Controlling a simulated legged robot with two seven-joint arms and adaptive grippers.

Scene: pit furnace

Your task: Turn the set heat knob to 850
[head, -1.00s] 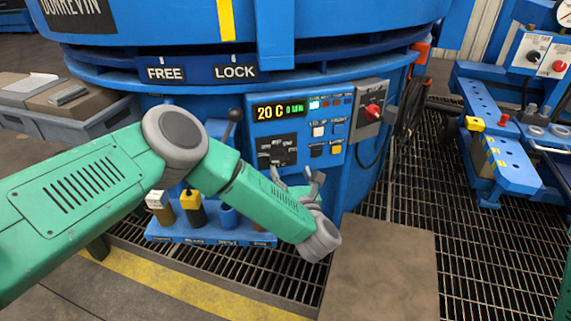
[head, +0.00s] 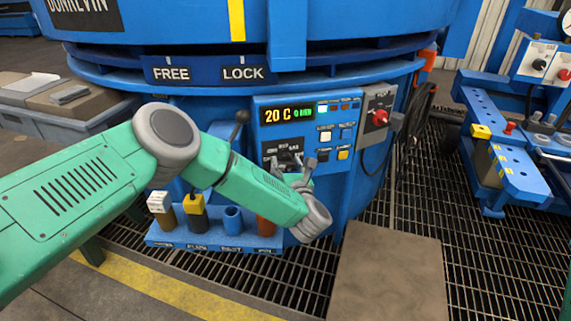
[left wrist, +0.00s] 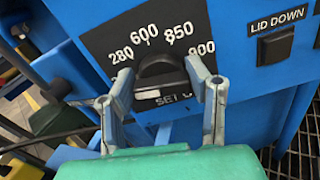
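The black set heat knob (left wrist: 160,72) sits on a dark dial plate (left wrist: 110,38) marked 280, 600, 850 and 900. A white mark shows low on the knob's left side; I cannot tell which number it is set to. In the left wrist view, the fingers of my left gripper (left wrist: 163,78) stand on both sides of the knob, apart, with small gaps seeming to show. In the head view, my left gripper (head: 303,166) is in front of the dial's lower right and hides the knob. The display (head: 287,113) reads 20 C. My right gripper is out of view.
A LID DOWN button (left wrist: 275,45) is right of the dial. A red switch (head: 380,117) is on a grey box further right. A lever with a dark ball (head: 242,117) stands left of the panel. A blue rack (head: 210,242) with several holders is below.

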